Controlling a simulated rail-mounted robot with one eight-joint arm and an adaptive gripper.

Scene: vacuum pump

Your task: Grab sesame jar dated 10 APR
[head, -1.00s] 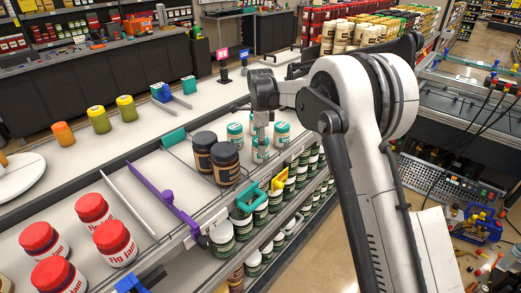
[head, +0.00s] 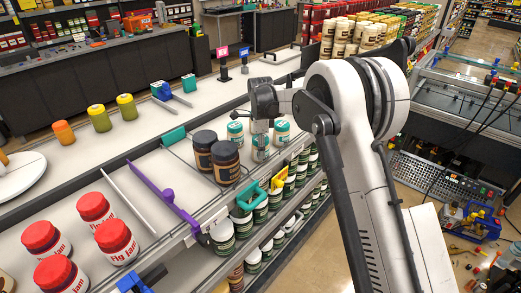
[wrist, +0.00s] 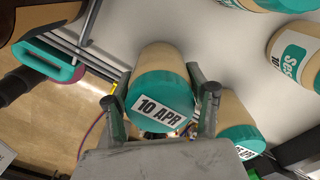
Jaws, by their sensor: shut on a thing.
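The sesame jar dated 10 APR (wrist: 160,95) has a tan body and a teal lid; its date label faces the wrist camera. My gripper (wrist: 160,112) has one finger on each side of this jar and is shut on it. In the head view the held jar (head: 260,154) is at shelf level, below my gripper (head: 261,141), which partly covers it. Two more teal-lidded jars stand close by, one to the left (head: 235,133) and one to the right (head: 281,132). In the wrist view a neighbouring jar (wrist: 236,122) has its date partly hidden by a finger.
Two dark-lidded jars (head: 225,162) stand left of the held jar. A purple divider (head: 165,195) and red-lidded jam jars (head: 95,207) are further left. Another sesame jar (wrist: 297,55) is at the right in the wrist view.

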